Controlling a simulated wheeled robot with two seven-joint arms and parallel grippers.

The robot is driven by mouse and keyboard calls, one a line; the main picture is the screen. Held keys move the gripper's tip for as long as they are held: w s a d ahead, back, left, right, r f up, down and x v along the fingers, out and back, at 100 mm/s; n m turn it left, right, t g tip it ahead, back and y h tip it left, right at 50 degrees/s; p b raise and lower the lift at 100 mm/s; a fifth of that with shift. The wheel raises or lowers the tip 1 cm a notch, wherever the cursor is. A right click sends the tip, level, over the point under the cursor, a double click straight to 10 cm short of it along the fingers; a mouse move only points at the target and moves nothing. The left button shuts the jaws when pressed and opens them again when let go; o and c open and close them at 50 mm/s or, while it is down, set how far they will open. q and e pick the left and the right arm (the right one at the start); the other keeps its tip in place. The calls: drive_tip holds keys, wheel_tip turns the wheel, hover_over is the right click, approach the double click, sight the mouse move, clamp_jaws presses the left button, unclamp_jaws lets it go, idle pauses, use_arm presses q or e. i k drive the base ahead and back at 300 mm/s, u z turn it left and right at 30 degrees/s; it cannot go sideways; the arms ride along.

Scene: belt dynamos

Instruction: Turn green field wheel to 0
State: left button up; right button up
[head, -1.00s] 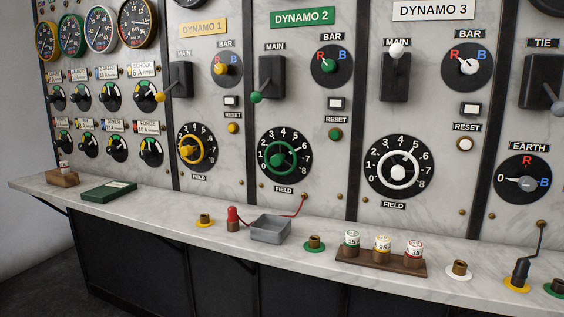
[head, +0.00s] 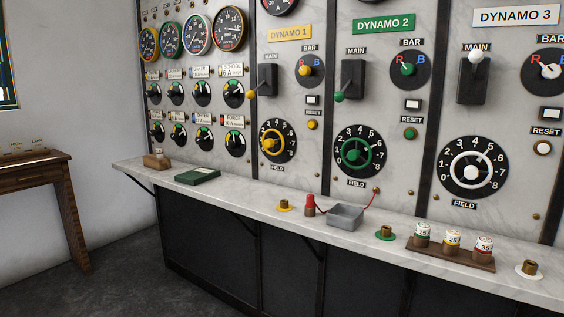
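The green field wheel (head: 357,155) is on the lower part of the DYNAMO 2 panel (head: 384,23), above the FIELD label. It sits in a black round dial (head: 376,170) with white numbers running from 0 at lower left, over the top, to 8 at lower right. Its rim and knob are green. Its pointer seems to be toward the upper right, around 5 or 6, but it is too small to read surely. Neither of my grippers is in view, and nothing touches the wheel.
A marble ledge (head: 262,222) runs below the panels. A wooden desk (head: 35,172) stands at left.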

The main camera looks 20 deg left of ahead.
sight(354, 155)
drive_tip(key=u, duration=1.45)
drive_tip(key=i, duration=1.7)
drive_tip(key=z, duration=1.25)
drive_tip(key=i, duration=0.8)
drive_tip(key=z, duration=0.9)
